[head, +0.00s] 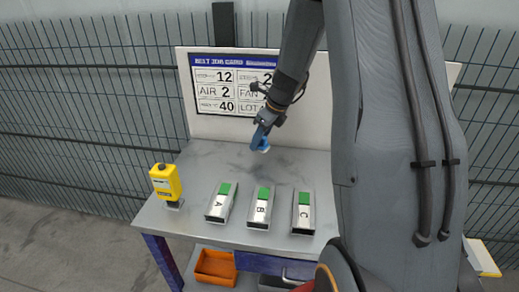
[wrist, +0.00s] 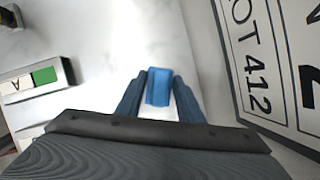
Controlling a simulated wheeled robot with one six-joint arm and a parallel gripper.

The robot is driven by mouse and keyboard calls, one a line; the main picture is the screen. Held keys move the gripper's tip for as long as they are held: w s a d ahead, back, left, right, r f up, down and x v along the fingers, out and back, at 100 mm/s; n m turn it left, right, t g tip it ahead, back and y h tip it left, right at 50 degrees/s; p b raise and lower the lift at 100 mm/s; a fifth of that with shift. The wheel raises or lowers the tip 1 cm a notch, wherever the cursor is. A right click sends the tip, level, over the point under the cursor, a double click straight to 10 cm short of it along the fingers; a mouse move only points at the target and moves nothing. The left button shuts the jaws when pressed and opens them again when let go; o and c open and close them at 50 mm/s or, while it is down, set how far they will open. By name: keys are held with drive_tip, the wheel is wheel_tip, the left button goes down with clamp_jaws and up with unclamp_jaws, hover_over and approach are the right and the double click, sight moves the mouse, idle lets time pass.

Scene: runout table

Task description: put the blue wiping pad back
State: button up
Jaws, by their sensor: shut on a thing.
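My gripper (wrist: 159,92) is shut on the blue wiping pad (wrist: 158,86), which sits between its two fingers in the wrist view. In the head view my gripper (head: 260,136) is above the back middle of the grey table (head: 200,158), in front of the job card board. A little of the blue pad (head: 264,145) shows below the fingers there, with something pale at its lower edge. I cannot tell whether the pad touches the table.
Three metal blocks marked A (head: 220,204), B (head: 261,209) and C (head: 303,214), with green parts, stand along the front. A yellow device (head: 166,181) stands at the left corner. The job card board (head: 215,120) rises behind. An orange bin (head: 215,267) is below.

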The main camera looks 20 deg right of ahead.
sight(259, 149)
drive_tip(key=shift+f, duration=2.05)
drive_tip(key=shift+f, duration=0.15)
drive_tip(key=o, duration=1)
